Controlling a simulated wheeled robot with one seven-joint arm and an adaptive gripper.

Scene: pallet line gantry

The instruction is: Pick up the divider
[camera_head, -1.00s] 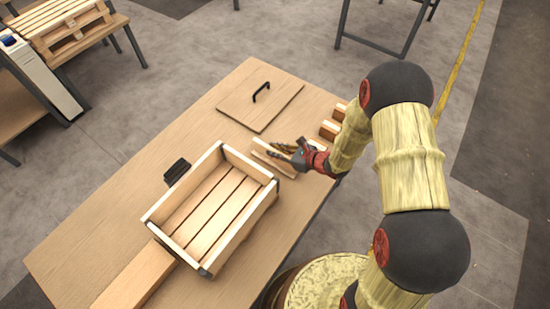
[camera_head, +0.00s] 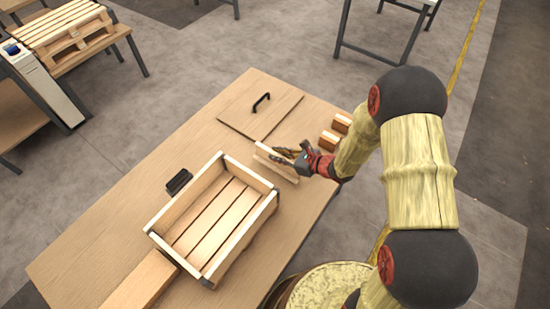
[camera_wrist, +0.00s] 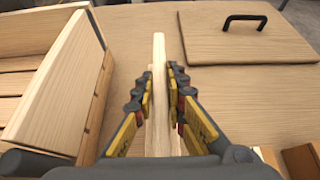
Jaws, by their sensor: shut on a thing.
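The divider (camera_head: 277,161) is a thin, pale wooden board standing on edge beyond the right end of the crate. In the wrist view the divider (camera_wrist: 159,60) runs upright between the two fingers. My gripper (camera_head: 287,154) is shut on it from the right side, and in the wrist view my gripper (camera_wrist: 159,75) has a finger on each face of the board. Whether the board's lower edge touches the table cannot be told. The slatted wooden crate (camera_head: 251,223) is empty and stands to the left of the divider; its wall (camera_wrist: 60,85) fills the left of the wrist view.
A wooden lid (camera_head: 243,117) with a black handle lies behind the divider. Small wood blocks (camera_head: 328,140) lie to the right of it. A black object (camera_head: 179,181) lies left of the crate, and a long plank (camera_head: 143,281) lies in front.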

